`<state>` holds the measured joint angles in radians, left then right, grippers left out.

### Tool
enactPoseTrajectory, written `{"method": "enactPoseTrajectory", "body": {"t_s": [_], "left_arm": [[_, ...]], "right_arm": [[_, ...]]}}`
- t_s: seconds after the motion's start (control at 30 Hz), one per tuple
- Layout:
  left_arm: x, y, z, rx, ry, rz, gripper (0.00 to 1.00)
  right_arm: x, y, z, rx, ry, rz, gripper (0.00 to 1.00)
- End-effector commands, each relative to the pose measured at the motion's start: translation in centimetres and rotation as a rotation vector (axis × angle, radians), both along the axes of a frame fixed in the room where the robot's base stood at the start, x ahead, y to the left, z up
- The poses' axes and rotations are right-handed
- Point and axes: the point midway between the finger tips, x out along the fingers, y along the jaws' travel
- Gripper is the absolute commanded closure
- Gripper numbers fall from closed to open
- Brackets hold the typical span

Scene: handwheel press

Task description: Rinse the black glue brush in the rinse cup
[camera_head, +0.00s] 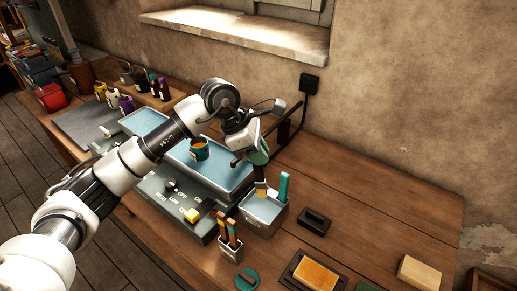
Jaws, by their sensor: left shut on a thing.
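My left gripper (258,152) is above the small metal cup, shut on a brush. Much of the brush's handle is hidden by the gripper; its yellowish and dark head (261,188) hangs down at the cup's back left edge. I cannot tell whether the tip touches the liquid. The open metal cup (262,223), which looks like the rinse cup, holds pale blue liquid. A teal-handled tool (284,187) stands upright at its right back corner. My right gripper is not in view.
A blue tray (215,178) holds a teal pot (199,149) with orange contents. A small holder (230,254) with upright brushes stands in front of the metal cup. A black block (314,221) and an orange pad (314,275) lie right.

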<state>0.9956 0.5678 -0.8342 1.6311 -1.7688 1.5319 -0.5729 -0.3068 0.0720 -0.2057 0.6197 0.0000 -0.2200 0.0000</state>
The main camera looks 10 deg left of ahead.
Motion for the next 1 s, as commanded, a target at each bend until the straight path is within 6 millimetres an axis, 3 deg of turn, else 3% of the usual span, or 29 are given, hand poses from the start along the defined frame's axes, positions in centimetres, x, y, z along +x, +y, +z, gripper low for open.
{"method": "enactPoseTrajectory", "body": {"t_s": [0.3, 1.0], "left_arm": [[0.0, 0.0, -2.8, 0.0, 0.0, 0.001, 1.0], [0.0, 0.0, -8.5, 0.0, -0.001, 0.0, 1.0]], "right_arm": [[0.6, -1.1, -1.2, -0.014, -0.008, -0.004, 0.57], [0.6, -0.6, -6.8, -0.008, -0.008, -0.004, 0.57]]}}
